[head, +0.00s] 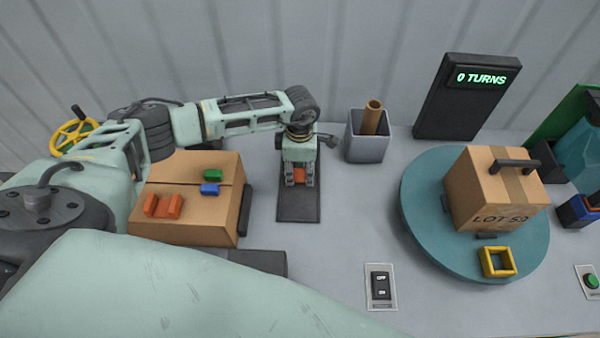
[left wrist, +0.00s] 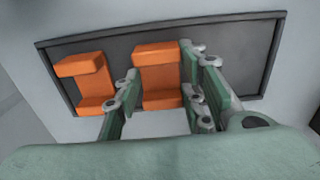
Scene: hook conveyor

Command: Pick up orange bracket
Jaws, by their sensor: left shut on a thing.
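My left gripper (head: 299,178) points down over a dark mat (head: 298,210), with its fingers on either side of an orange bracket (head: 299,174). In the left wrist view the fingers are shut on this orange bracket (left wrist: 158,70), which is still over the mat (left wrist: 235,55); I cannot tell whether it touches it. A second orange bracket (left wrist: 90,82) lies to its left on the mat, apart from the gripper. In the head view that second one is hidden by my arm. My right gripper is not in view.
A cardboard box (head: 190,225) with orange, green and blue pieces on top stands left of the mat. A grey holder (head: 366,140) with a brown tube stands behind right. A teal turntable (head: 420,220) bears a carton (head: 490,190) and a yellow frame (head: 497,262). A switch (head: 380,286) is in front.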

